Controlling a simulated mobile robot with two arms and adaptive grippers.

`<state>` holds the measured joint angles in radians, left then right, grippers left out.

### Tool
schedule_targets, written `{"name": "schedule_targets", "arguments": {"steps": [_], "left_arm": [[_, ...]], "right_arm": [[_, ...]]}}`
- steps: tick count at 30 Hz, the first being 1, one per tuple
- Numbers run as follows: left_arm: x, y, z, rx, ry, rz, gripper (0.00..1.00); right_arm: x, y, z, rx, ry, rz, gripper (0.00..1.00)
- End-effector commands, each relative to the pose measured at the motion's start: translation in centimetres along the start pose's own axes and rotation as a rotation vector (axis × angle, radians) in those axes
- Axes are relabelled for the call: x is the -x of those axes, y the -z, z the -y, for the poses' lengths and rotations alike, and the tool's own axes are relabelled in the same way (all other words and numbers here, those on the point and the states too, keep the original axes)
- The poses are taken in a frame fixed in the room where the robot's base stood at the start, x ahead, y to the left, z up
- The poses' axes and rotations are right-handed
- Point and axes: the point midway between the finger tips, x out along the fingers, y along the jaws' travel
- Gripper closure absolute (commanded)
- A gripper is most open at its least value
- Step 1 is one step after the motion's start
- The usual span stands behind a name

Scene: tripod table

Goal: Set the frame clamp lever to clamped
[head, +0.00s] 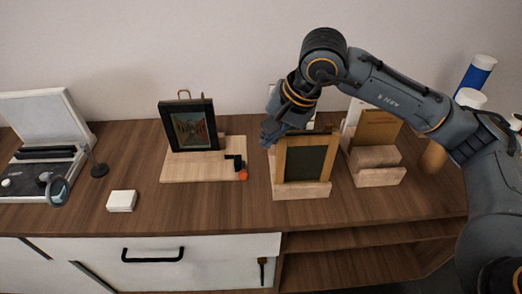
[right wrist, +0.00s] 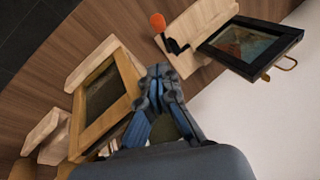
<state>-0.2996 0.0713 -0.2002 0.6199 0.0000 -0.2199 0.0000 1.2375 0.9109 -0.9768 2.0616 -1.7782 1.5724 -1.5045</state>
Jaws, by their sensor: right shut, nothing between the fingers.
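The frame clamp lever (head: 235,162) is black with an orange knob (head: 243,176). It sits at the right front part of a pale wooden base (head: 200,172), with its knob end toward the front edge. A black picture frame (head: 190,126) stands upright on that base. The lever (right wrist: 176,46) also shows in the right wrist view, apart from my fingers. My right gripper (head: 268,134) is to the right of the base, above and behind the lever. In the wrist view it (right wrist: 158,74) is shut and empty. My left gripper is not in view.
A wooden frame with a dark panel (head: 305,160) stands in a wooden holder close to my right gripper. Another holder (head: 376,165) is farther right. A white box (head: 121,200) and an open case (head: 45,125) are at left. Bare tabletop lies in front of the base.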

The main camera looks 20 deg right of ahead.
Motion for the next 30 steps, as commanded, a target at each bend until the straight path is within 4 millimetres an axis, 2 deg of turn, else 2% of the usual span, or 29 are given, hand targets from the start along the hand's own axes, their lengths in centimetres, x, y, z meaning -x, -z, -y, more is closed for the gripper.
{"name": "schedule_targets", "arguments": {"steps": [3,9,30], "left_arm": [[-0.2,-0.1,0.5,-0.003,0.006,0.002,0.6],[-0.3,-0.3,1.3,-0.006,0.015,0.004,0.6],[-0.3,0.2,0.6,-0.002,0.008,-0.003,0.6]], "right_arm": [[2.1,-0.1,0.0,0.001,0.003,-0.003,1.0],[4.0,-0.2,-0.1,0.001,0.001,-0.002,1.0],[4.2,-0.2,-0.1,0.0,0.001,-0.001,1.0]]}}
